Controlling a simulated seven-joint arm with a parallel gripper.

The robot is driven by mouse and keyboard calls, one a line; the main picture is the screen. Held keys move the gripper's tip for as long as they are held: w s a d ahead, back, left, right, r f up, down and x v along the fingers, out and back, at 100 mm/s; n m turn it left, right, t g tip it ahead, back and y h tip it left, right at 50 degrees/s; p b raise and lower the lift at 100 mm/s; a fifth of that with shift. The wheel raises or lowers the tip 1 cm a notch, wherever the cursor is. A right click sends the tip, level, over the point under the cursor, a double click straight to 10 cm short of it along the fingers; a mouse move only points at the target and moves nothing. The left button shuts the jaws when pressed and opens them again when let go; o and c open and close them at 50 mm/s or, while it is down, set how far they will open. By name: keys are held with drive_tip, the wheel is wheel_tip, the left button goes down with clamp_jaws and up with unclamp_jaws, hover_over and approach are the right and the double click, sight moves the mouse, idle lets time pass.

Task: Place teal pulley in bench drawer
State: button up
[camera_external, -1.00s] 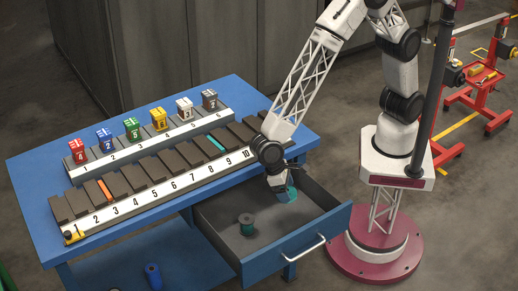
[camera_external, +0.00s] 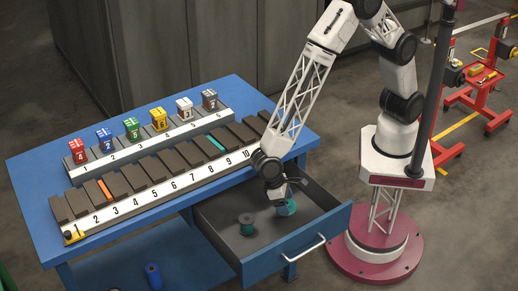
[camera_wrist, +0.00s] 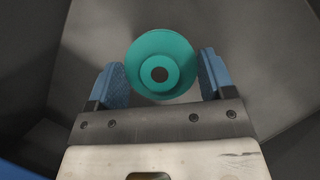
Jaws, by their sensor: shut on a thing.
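The teal pulley (camera_external: 287,208) is inside the open bench drawer (camera_external: 300,236), toward its right side. My gripper (camera_external: 283,199) reaches down into the drawer and is shut on the pulley. In the wrist view the pulley (camera_wrist: 160,40) shows its round teal face and dark centre hole between my two blue-grey fingers (camera_wrist: 161,75). Whether the pulley touches the drawer floor is hard to tell.
The blue bench (camera_external: 130,205) carries a long numbered rack (camera_external: 160,192) and a shorter rack with coloured numbered blocks (camera_external: 131,128). A dark post (camera_external: 433,95) stands right of the drawer.

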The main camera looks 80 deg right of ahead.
drive_tip(key=shift+f, duration=0.1)
drive_tip(key=shift+f, duration=1.8)
drive_tip(key=shift+f, duration=0.15)
drive_tip(key=o, duration=1.2)
drive_tip(key=shift+c, duration=0.2)
drive_tip(key=v, duration=1.2)
drive_tip(key=shift+s+r, duration=0.1)
drive_tip(key=shift+r, duration=0.25)
